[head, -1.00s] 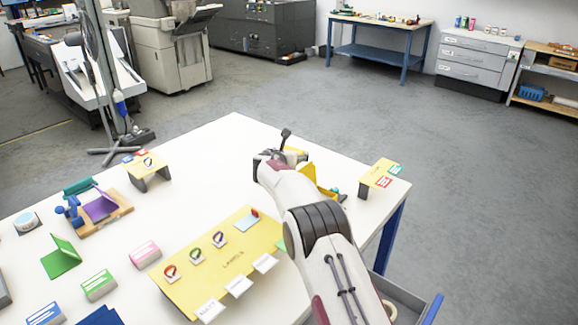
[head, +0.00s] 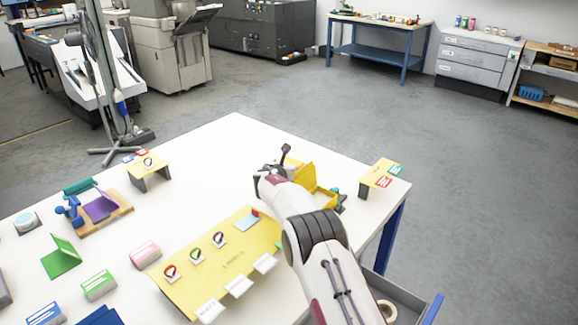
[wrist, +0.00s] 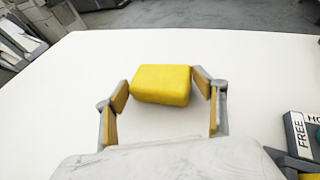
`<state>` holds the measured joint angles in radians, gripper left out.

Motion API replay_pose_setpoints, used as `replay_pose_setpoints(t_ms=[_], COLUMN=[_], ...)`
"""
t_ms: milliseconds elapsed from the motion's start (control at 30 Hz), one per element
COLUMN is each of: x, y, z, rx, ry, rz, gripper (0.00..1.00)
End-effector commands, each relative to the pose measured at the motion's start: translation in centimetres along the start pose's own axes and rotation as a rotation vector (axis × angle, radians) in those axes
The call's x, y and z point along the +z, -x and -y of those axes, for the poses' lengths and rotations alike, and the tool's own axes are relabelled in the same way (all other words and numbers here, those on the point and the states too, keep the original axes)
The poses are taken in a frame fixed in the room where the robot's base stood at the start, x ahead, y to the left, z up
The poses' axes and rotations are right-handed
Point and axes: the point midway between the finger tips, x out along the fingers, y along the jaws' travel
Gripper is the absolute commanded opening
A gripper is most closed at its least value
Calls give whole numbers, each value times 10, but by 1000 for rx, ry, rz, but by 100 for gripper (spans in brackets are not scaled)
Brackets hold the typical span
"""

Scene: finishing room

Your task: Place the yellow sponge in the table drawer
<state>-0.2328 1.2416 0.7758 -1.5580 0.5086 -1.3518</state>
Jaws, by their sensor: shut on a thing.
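The yellow sponge (wrist: 163,84) is a soft-edged block between the two fingers of my gripper (wrist: 165,92) in the wrist view. The fingers press its left and right sides. How high it is above the white table cannot be told. In the head view my gripper (head: 272,174) is over the far part of the table, and the sponge cannot be clearly made out there. The table drawer (head: 405,298) is pulled open at the table's right side, partly hidden by my arm. A round tape roll (head: 388,310) shows inside it.
A yellow open holder (head: 318,192) stands just right of my gripper, with a yellow stand (head: 378,174) near the right corner. A yellow label board (head: 225,262) lies left of my arm. The table's far middle (head: 220,150) is clear.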

Motion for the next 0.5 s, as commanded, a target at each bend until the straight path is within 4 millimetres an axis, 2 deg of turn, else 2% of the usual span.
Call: replay_pose_setpoints(t_ms=[33, 100, 500], x=[0, 0, -1], y=[0, 0, 0], z=[0, 0, 0], rx=[0, 0, 0], ry=[0, 0, 0], rz=[0, 0, 0], gripper=[75, 88, 88])
